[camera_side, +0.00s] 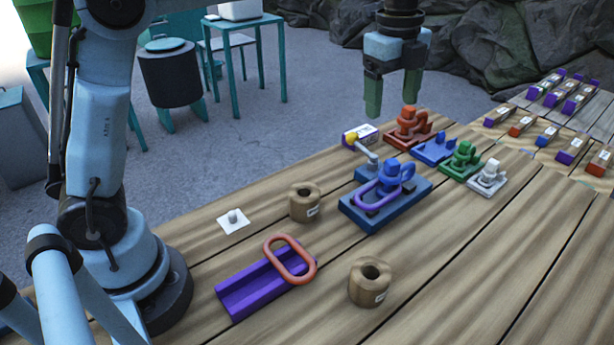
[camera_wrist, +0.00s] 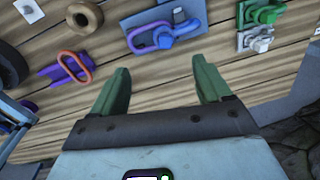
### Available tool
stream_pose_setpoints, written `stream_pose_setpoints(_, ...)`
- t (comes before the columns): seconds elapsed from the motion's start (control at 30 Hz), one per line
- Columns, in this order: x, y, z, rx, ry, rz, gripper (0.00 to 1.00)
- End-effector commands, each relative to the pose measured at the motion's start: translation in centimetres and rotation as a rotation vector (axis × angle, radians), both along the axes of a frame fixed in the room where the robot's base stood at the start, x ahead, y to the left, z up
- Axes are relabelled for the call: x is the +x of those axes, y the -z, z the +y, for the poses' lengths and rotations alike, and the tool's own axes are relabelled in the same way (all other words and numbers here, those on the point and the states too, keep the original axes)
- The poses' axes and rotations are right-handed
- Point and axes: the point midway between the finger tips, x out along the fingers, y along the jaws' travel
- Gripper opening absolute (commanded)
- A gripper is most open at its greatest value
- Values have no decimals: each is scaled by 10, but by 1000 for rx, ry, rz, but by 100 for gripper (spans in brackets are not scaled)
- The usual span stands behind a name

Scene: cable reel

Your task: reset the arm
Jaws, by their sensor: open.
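My gripper (camera_side: 393,95) hangs open and empty above the far edge of the wooden table, pointing down. Its two green fingers are spread apart in the wrist view (camera_wrist: 160,88). Below and in front of it, a blue fixture (camera_side: 385,206) carries a purple ring (camera_side: 362,204) around its raised part; this ring also shows in the wrist view (camera_wrist: 137,42). An orange ring (camera_side: 290,236) rests over the end of a purple channel block (camera_side: 245,292) near the front left. My gripper touches none of these.
Two wooden reels (camera_side: 304,212) (camera_side: 370,292) stand on the table. Red (camera_side: 408,138), blue (camera_side: 434,152), green (camera_side: 461,165) and white (camera_side: 487,184) fixtures stand in a row. Several small labelled blocks (camera_side: 521,125) lie at far right. Bare planks lie at front right.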

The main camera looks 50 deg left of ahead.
Motion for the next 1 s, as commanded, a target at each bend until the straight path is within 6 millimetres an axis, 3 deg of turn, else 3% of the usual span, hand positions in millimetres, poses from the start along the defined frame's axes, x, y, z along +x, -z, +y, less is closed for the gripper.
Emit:
stream_pose_setpoints(0.37,-72,5,40,-149,-698,-201,77)
stream_pose_setpoints(0.7,-140,49,66,-389,-1293,-340,77)
stream_pose_setpoints(1.0,-171,84,77,-563,-1596,-388,77)
